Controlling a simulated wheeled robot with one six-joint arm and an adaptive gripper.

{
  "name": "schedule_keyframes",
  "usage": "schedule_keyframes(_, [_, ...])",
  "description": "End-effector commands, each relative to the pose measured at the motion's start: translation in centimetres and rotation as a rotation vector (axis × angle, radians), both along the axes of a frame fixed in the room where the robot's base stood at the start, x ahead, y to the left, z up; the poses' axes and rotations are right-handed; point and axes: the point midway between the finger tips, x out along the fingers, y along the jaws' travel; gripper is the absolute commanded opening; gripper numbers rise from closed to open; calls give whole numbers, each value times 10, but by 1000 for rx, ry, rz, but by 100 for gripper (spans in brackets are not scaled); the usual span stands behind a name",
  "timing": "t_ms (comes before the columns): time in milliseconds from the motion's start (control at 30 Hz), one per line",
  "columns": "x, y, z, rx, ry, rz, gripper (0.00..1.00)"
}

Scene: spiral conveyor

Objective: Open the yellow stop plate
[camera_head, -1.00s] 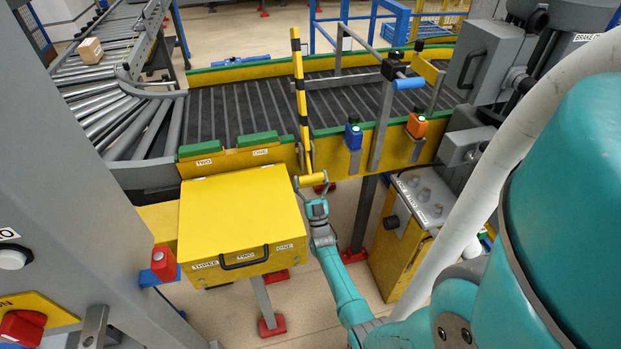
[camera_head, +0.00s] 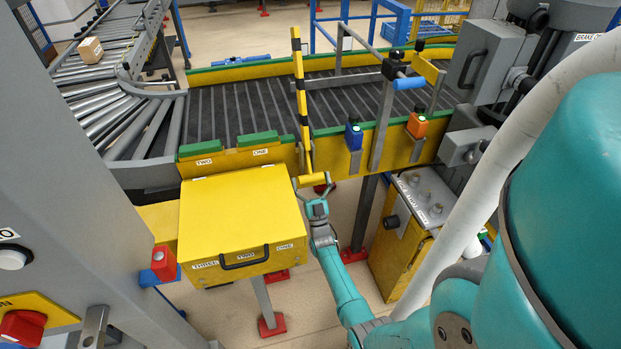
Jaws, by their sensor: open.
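A yellow plate with black bands (camera_head: 301,90) stands upright at the near side of the conveyor, seen nearly edge-on. A short yellow bar (camera_head: 312,180) sits at its lower end. My gripper (camera_head: 314,186) is open just below this bar, with one finger to each side of it. Whether the fingers touch the bar cannot be told from this view. Another small yellow plate (camera_head: 429,71) is on the metal frame further right, over the belt.
A yellow box with a black handle (camera_head: 243,220) stands close left of my gripper. A blue button unit (camera_head: 354,136) and an orange one (camera_head: 417,124) are on the conveyor's yellow side. The dark belt (camera_head: 240,108) looks empty. A carton (camera_head: 90,49) lies on rollers.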

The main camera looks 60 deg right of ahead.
Motion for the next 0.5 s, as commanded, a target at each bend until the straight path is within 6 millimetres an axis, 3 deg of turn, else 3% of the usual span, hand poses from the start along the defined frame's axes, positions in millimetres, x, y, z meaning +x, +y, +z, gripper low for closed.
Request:
schedule_keyframes(267, [-5,5,-8,0,0,0,100])
schedule_keyframes(500, [-24,27,-40,2,1,0,100])
